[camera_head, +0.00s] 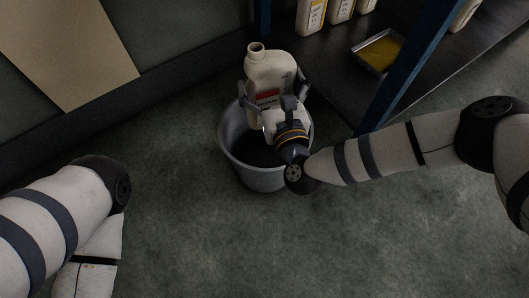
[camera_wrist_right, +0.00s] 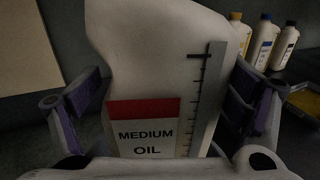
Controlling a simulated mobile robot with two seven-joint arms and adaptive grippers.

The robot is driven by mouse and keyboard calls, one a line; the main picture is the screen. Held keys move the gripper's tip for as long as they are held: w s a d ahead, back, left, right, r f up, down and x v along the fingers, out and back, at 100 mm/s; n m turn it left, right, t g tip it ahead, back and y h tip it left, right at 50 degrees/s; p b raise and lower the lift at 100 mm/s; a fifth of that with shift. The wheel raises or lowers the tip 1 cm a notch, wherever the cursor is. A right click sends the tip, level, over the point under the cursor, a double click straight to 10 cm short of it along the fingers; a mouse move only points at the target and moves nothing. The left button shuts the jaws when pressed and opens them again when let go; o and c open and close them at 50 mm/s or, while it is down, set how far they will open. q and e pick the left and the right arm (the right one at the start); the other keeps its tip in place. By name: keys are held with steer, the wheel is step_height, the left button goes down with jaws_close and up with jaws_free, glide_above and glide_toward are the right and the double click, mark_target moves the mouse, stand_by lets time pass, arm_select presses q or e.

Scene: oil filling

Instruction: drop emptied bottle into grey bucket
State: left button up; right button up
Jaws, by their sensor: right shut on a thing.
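A white oil bottle (camera_head: 268,75) with a red and white label stands upright over the grey bucket (camera_head: 231,136), its open neck at the top with no cap seen. My right gripper (camera_head: 272,98) is shut around the bottle's sides. In the right wrist view the bottle (camera_wrist_right: 165,60) fills the middle, its label reading "MEDIUM OIL", between the two fingers of the right gripper. The bucket stands on the floor and its dark inside shows below the bottle. The bottle hides the bucket's far rim. Of my left arm only links show at the lower left; its gripper is out of view.
A dark shelf with a blue post (camera_head: 397,72) stands at the upper right. It carries a tray of yellow oil (camera_head: 379,52) and several white bottles (camera_head: 311,14). A tan panel (camera_head: 62,50) is at the upper left. The floor in front of the bucket is clear.

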mark_target(270, 100)
step_height(270, 100, down, 6)
steer(key=b, duration=0.3)
steer(key=shift+r, duration=0.3)
steer(key=o, duration=1.7)
steer(key=shift+s, duration=0.1)
steer(key=v, duration=1.2)
